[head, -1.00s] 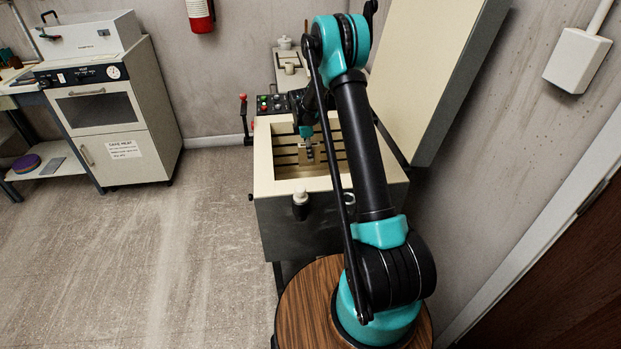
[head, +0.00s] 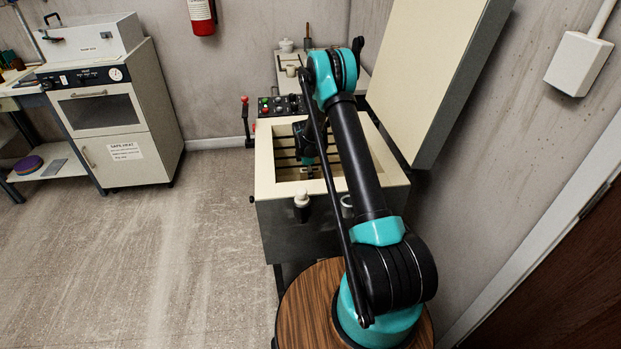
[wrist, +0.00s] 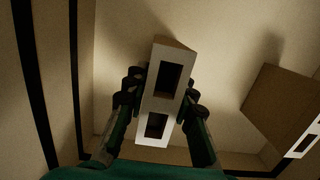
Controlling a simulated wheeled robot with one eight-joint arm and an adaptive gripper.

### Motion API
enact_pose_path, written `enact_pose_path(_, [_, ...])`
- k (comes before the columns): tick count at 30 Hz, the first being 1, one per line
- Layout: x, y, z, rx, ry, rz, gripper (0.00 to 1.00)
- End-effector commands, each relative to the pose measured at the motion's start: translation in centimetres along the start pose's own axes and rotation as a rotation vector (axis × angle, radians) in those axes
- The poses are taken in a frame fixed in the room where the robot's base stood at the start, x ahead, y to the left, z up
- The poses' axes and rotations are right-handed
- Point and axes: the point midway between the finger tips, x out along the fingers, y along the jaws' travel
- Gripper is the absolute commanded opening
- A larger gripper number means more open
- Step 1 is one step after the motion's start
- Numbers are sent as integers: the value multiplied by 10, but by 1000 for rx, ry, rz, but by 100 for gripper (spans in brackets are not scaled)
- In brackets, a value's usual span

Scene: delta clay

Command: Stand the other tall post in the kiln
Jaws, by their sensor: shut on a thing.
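The kiln (head: 264,178) is an open-topped, cream-lined box in the head view, with its lid (head: 425,75) tilted up at the right. My gripper (wrist: 160,93) is inside it and shut on a pale tall post (wrist: 160,104) with dark rectangular openings. The post's sides are between the two fingers. I cannot tell whether its lower end touches the kiln floor (wrist: 232,40). Another post or block (wrist: 266,100), brown-shaded with a pale holed face, shows to the right in the wrist view, apart from the held one. In the head view my arm hides part of the kiln's inside.
Dark grooves (wrist: 73,80) run along the kiln walls. A control panel (head: 281,105) and a shelf with small pots (head: 287,45) are beyond the kiln. Open floor (head: 190,250) is at the left.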

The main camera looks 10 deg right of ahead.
Motion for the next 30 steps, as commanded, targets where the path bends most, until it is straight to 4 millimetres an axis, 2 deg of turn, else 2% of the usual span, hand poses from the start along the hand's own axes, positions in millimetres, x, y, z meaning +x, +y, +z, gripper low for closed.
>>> enact_pose_path(5, [2,0,0,0,0,0,0])
enact_pose_path(6, [3,0,0,0,0,0,26])
enact_pose_path(11, [2,0,0,0,0,0,46])
enact_pose_path(22, [-2,0,0,0,0,0,46])
enact_pose_path(26, [-18,0,0,0,0,0,46])
enact_pose_path(30, [-47,0,0,-1,0,0,46])
